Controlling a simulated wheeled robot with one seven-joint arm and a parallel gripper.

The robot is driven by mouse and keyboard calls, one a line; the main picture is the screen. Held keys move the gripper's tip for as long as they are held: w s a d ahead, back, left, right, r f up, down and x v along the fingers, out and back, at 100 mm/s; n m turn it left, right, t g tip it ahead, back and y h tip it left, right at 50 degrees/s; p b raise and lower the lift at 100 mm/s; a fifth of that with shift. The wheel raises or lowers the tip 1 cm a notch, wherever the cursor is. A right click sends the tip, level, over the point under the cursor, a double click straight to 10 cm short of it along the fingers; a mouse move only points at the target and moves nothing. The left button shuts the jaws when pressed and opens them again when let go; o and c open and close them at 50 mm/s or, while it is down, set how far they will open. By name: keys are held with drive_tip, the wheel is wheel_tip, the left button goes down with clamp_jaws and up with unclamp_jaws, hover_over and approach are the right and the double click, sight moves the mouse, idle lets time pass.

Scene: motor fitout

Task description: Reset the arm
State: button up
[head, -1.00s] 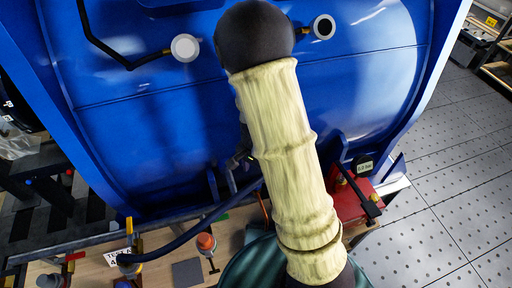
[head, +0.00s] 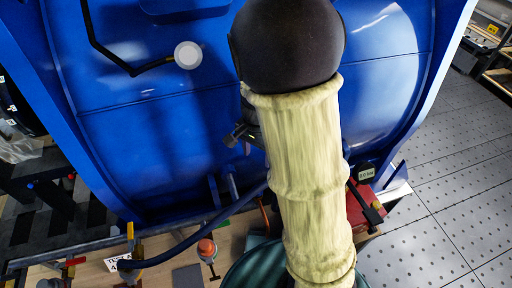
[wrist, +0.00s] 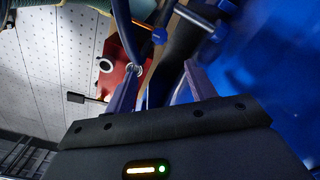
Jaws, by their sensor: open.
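My arm (head: 310,160), in a pale yellow sleeve with a black rounded joint, rises through the middle of the head view in front of a large blue cylindrical housing (head: 150,130). My gripper (head: 238,136) shows only as a small dark part at the sleeve's left edge there. In the wrist view my gripper (wrist: 160,82) has its two fingers apart. I see nothing clearly held between them. Behind the fingers lie a dark hose and a red unit (wrist: 122,45); whether anything touches the fingers I cannot tell.
The red unit with a small display (head: 366,173) stands right of my arm. A blue hose (head: 200,232) runs to fittings on the wooden bench (head: 95,270). An orange-topped valve (head: 207,247) stands there.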

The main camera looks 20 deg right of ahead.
drive_tip(key=s+f+n+t+b, duration=0.1)
drive_tip(key=s+n+t+b, duration=0.1)
drive_tip(key=s+n, duration=0.5)
drive_tip(key=n+b, duration=0.1)
drive_tip(key=n, duration=0.2)
drive_tip(key=shift+s+t, duration=0.3)
drive_tip(key=shift+f, duration=0.1)
